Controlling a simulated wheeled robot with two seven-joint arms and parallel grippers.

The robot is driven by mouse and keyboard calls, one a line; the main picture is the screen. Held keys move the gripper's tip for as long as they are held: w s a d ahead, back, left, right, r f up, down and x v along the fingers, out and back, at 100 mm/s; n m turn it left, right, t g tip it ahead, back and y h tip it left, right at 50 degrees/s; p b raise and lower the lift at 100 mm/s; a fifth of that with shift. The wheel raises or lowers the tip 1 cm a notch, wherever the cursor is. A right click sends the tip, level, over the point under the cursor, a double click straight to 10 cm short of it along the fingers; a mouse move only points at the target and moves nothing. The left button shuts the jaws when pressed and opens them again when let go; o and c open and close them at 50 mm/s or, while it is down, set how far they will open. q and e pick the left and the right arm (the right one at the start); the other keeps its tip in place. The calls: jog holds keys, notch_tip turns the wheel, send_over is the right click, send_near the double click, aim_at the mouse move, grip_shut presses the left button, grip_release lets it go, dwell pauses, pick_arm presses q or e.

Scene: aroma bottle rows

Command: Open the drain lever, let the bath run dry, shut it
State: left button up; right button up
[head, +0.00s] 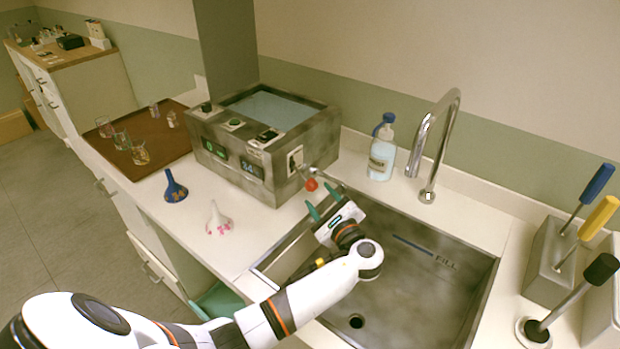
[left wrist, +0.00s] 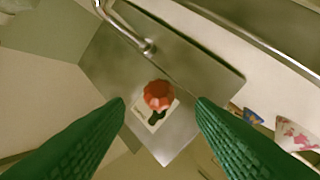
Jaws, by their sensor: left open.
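The bath (head: 238,162) is a grey metal box on the counter with pale blue water in its open top. Its drain lever has a red knob (head: 311,184) on the side facing the sink, near a short metal spout. The knob also shows in the left wrist view (left wrist: 158,95), between my fingers in the picture, with a small label behind it. My left gripper (head: 323,202) is open, with green fingers pointing toward the knob, just short of it and apparently not touching. My right gripper is not in view.
The metal sink (head: 420,285) lies under my left arm. A brown tray (head: 165,150) holds several glasses. Handled tools stand at right.

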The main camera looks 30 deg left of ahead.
aim_at(309, 182)
pick_arm(q)
jog(key=x, duration=0.7)
jog(key=shift+w+a+p, duration=0.3)
jog(key=shift+p, duration=0.1)
jog(key=shift+c, duration=0.5)
grip_shut()
